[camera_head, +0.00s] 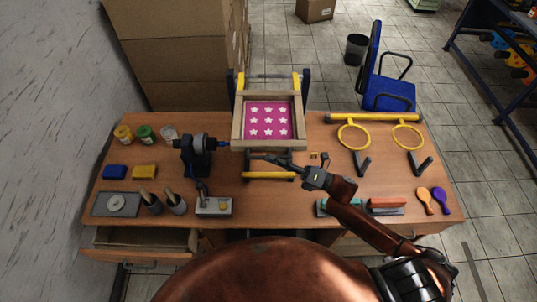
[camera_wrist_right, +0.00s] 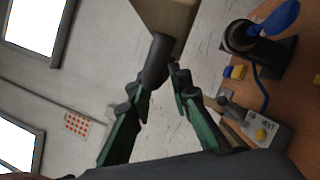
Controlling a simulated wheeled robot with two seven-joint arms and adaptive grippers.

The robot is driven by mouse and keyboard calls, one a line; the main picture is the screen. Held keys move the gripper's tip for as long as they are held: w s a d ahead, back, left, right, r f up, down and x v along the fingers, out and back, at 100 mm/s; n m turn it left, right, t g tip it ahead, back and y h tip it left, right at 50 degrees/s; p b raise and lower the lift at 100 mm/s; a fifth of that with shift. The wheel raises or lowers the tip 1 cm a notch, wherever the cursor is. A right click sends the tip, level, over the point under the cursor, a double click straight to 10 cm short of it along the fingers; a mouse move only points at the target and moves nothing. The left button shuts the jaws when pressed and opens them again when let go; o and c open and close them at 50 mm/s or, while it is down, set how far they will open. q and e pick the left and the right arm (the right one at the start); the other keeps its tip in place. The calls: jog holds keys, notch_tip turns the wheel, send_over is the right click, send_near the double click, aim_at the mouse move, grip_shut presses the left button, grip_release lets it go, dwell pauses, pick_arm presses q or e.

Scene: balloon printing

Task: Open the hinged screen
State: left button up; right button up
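The hinged screen (camera_head: 242,110) is a square wooden frame at the back middle of the table in the head view. Inside it is a magenta field (camera_head: 268,107) with white stars. It seems to rest in a stand with yellow and dark posts. My right gripper (camera_head: 262,157) is just in front of the screen's near edge, above the table, pointing left. My left gripper is not in view.
A black device with a blue tip (camera_head: 197,150) stands left of the screen. A yellow bar (camera_head: 268,175) lies below my right gripper. A switch box (camera_head: 213,206) sits near the front edge. An open drawer (camera_head: 140,240) is below left.

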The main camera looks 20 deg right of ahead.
jog(key=shift+w+a+r, duration=0.15)
jog(key=shift+w+a, duration=0.25)
jog(key=shift+w, duration=0.05)
jog(key=shift+a, duration=0.3)
jog(key=shift+c, duration=0.3)
grip_shut()
